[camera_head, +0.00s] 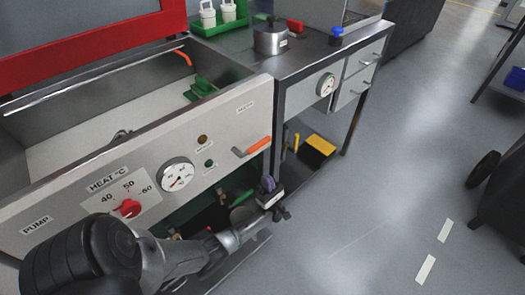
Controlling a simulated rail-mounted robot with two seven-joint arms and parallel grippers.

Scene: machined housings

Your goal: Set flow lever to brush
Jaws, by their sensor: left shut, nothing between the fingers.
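The lever with an orange handle (258,146) sits on the right part of the pale front panel (215,130). Its handle points right and slightly up from a grey pivot end. A small label above it is too small to read for certain. My left arm comes in from the lower left, and my left gripper (282,213) is in front of the panel, below and slightly right of the lever. It is apart from the lever, shut and empty. My right gripper is not in view.
The panel also carries a red heat knob (128,208) and a round gauge (177,175). A wash basin with another orange-handled item (184,57) lies behind it. A bench with a metal pot (270,40) stands at the back right.

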